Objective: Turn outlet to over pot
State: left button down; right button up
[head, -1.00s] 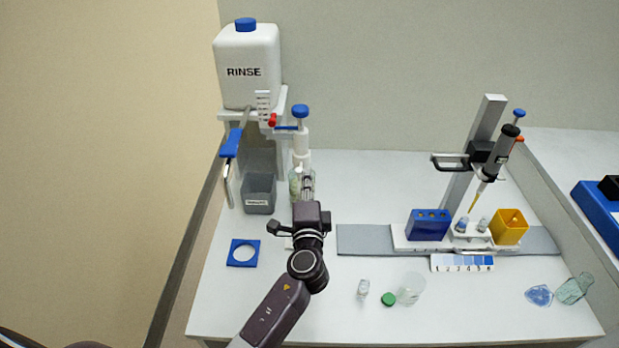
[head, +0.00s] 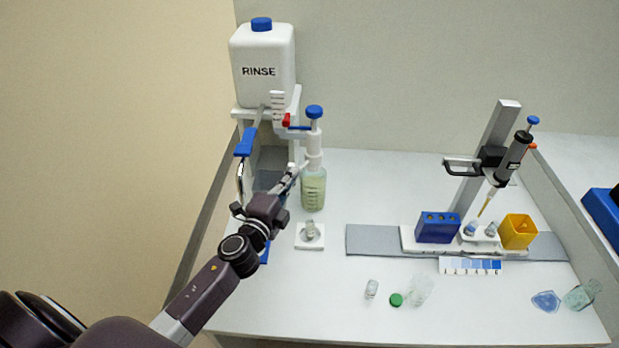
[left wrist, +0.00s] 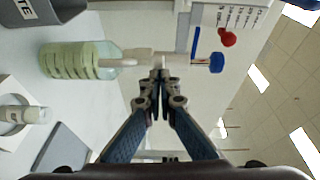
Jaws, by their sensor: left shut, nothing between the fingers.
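The bottle with pale green liquid (head: 313,192) stands upright with a white dispenser and blue knob (head: 314,111) on top. My right gripper is out of view.
The RINSE tank (head: 262,62) stands on a rack behind, with a blue-handled lever (head: 245,143) and a grey waste bin (left wrist: 30,12). A vial (head: 371,289), green cap (head: 396,299) and clear beaker (head: 420,290) stand at the front. The pipette stand is at right.

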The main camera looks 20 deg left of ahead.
pick_arm(q)
jog(key=shift+w+a, duration=0.15)
jog(key=shift+a, duration=0.55)
jog(key=shift+w+a, duration=0.1)
jog(key=shift+a, duration=0.6)
